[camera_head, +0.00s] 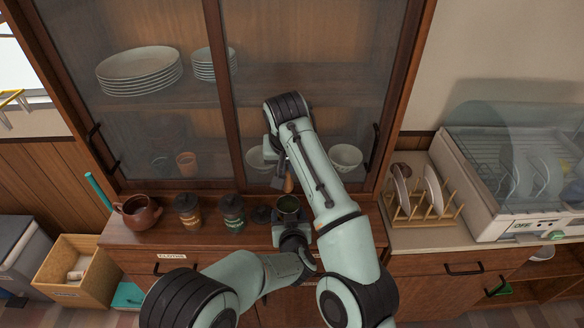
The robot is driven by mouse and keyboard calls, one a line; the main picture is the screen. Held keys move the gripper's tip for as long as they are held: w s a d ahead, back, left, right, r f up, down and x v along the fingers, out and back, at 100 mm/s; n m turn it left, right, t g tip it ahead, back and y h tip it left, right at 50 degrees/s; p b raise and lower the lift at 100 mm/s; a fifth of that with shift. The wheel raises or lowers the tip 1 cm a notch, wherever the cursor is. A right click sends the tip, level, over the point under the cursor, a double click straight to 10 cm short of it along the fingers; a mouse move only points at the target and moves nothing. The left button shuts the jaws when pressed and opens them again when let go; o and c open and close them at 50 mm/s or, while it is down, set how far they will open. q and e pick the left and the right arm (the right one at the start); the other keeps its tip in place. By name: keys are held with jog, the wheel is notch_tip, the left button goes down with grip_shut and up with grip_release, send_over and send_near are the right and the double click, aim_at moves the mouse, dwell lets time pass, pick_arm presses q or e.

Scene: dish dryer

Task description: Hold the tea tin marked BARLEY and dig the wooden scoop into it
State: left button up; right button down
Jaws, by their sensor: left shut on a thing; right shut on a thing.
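An open dark green tin (288,205) stands upright at the counter's front, its mouth facing up. My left gripper (291,222) is shut on it from the front. My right gripper (281,178) is above and slightly left of the tin, shut on the wooden scoop (289,185). The scoop points down over the tin's mouth; I cannot tell whether its tip is inside. A brown tin (187,210) and another dark green tin (232,213) stand to the left. Their labels are too small to read, and the held tin's label is hidden.
A dark round lid (262,214) lies left of the held tin. A brown teapot (137,212) stands at the counter's left end. The glass-fronted cabinet (150,120) rises close behind. A wooden plate rack (420,212) and dish dryer (500,170) are at right.

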aim_at(287, 174)
jog(key=shift+f, duration=4.6)
jog(key=shift+r, duration=0.1)
jog(key=shift+r, duration=2.85)
pick_arm(q)
jog(key=o, duration=1.2)
jog(key=v, duration=1.2)
